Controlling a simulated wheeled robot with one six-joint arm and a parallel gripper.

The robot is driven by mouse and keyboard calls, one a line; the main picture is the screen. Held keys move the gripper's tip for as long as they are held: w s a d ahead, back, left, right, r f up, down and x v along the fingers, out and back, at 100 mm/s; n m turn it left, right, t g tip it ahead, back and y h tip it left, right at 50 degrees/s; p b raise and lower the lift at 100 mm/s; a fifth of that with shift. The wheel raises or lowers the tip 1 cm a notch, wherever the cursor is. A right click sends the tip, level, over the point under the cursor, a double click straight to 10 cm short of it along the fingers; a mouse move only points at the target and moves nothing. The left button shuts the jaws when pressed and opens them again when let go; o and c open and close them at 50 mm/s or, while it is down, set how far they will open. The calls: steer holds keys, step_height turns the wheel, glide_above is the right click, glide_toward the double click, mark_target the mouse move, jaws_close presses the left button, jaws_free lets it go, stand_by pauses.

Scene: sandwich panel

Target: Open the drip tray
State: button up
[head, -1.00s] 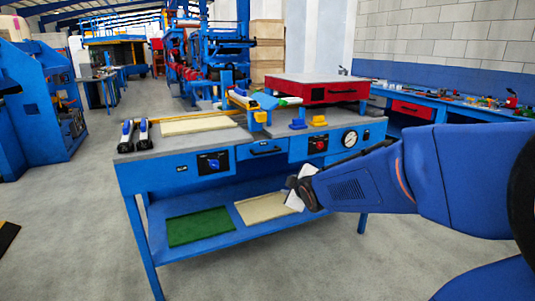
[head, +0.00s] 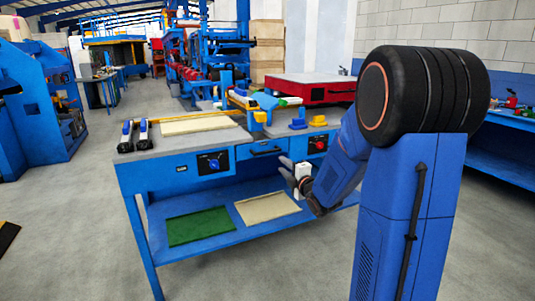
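A blue drawer front with a dark bar handle (head: 266,152) sits in the middle of the bench's front side; it looks flush and closed. It may be the drip tray, but no label on it can be read. My gripper (head: 283,168) is just below and right of this drawer front in the picture, in front of the bench. Its two pale fingers point left and look apart, with nothing between them. I cannot tell how far it is from the handle. My arm hides the right end of the bench front.
The blue bench has a grey top (head: 200,143) and a lower shelf with a green panel (head: 200,226) and a cream panel (head: 267,207). A control panel with a blue knob (head: 213,163) is left of the drawer; a red-knob panel (head: 318,144) is right. Floor in front is clear.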

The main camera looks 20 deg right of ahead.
mark_target(267, 152)
steer(key=w, duration=1.5)
steer(key=shift+w, duration=0.25)
jaws_close()
